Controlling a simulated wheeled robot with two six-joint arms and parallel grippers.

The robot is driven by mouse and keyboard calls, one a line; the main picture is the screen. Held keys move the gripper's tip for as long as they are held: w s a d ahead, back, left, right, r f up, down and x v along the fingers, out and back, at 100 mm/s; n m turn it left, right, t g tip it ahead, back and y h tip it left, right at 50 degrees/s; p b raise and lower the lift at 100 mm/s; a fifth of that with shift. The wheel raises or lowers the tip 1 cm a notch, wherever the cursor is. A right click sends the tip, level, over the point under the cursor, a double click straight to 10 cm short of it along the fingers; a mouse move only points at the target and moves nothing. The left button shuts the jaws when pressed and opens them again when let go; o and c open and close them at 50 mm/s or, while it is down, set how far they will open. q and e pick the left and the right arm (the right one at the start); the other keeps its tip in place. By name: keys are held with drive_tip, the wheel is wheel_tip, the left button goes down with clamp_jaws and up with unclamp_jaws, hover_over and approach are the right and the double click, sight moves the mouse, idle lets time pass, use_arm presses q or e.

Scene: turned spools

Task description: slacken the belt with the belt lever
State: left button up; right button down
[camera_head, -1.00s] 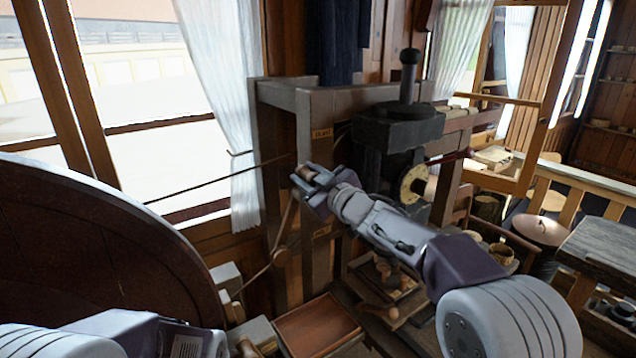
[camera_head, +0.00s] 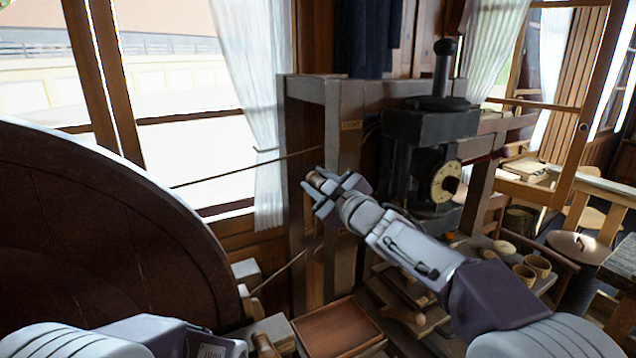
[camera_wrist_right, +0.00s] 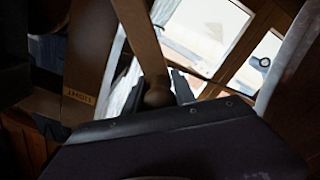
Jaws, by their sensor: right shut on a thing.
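The belt lever's rounded wooden end (camera_head: 316,179) sits between the fingers of my right gripper (camera_head: 324,190), in front of the wooden post. In the right wrist view, a wooden bar (camera_wrist_right: 142,35) runs down to a knob (camera_wrist_right: 157,97) at my right gripper (camera_wrist_right: 165,92). The rest of the lever is hidden in the head view. The belt's upper run (camera_head: 245,168) stretches from the big dark wheel (camera_head: 110,235) to the post; a lower run (camera_head: 285,271) shows below. My left arm shows at the bottom left, its gripper out of view.
The wooden frame (camera_head: 341,105) carries a small label (camera_head: 352,125). A black machine (camera_head: 428,125) with a round dial (camera_head: 446,182) stands right of it, beyond my right arm. A shallow wooden tray (camera_head: 335,333) lies below. Cups (camera_head: 537,264) stand at the right.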

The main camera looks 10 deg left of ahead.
drive_tip(key=shift+f, duration=0.35)
drive_tip(key=c, duration=1.1)
unclamp_jaws()
drive_tip(key=shift+o, duration=0.3)
drive_tip(key=shift+s+a+r, duration=0.1)
drive_tip(key=shift+r, duration=0.05)
drive_tip(key=shift+s+d, duration=0.25)
drive_tip(key=b+v, duration=0.1)
drive_tip(key=v, duration=0.7)
drive_tip(key=shift+s, duration=0.15)
